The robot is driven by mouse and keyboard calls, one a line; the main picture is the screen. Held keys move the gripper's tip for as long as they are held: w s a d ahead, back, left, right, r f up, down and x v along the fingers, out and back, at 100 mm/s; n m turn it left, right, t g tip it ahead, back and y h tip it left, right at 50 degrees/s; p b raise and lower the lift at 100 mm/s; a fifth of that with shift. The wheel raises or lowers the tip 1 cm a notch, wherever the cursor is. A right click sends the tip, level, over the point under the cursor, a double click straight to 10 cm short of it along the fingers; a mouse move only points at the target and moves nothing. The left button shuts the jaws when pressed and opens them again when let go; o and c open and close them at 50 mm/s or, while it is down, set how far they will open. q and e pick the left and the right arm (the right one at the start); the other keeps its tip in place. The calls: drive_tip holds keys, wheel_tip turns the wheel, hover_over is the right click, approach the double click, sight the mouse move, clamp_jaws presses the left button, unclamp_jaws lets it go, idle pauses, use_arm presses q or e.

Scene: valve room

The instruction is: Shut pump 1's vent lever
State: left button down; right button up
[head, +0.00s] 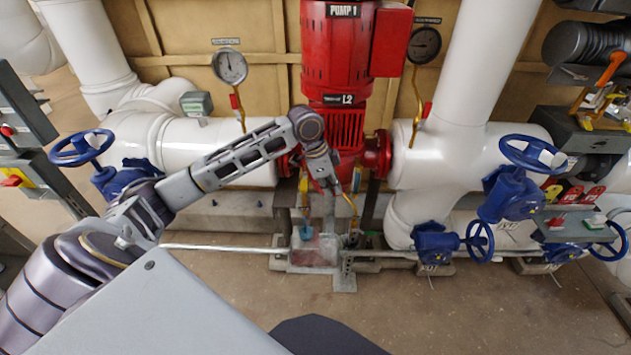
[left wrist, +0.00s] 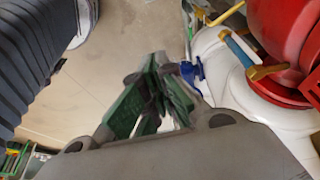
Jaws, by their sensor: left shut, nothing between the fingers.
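Pump 1 (head: 340,50) is the red upright pump at the top middle of the head view. My left arm reaches across in front of its lower body. My left gripper (head: 333,185) is small and partly lost against the pump there. In the left wrist view its green-padded fingers (left wrist: 152,100) are together and empty. To their right, a blue-handled lever (left wrist: 240,50) sits on a brass fitting (left wrist: 264,71) by the red pump body, apart from the fingers. This looks like the vent lever; I cannot make it out in the head view. My right gripper is not in view.
White pipes (head: 465,75) flank the pump. Blue handwheels (head: 535,152) stand at the right, and another (head: 82,148) at the left. Two gauges (head: 230,66) hang on the back wall. A thin pale pipe (head: 225,248) crosses low in front. The foreground floor (head: 450,310) is clear.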

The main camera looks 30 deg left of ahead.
sight(304, 181)
use_arm(q)
drive_tip(key=a+r, duration=0.5)
drive_tip(key=r, duration=0.4)
drive_tip(key=shift+w+a+m, duration=0.3)
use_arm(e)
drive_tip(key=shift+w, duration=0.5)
use_arm(q)
drive_tip(key=shift+f, duration=0.1)
wheel_tip(304, 181, down, 9)
drive_tip(key=shift+s+a+f+p, duration=0.15)
drive_tip(key=shift+a+p, duration=0.1)
drive_tip(key=shift+p, duration=0.05)
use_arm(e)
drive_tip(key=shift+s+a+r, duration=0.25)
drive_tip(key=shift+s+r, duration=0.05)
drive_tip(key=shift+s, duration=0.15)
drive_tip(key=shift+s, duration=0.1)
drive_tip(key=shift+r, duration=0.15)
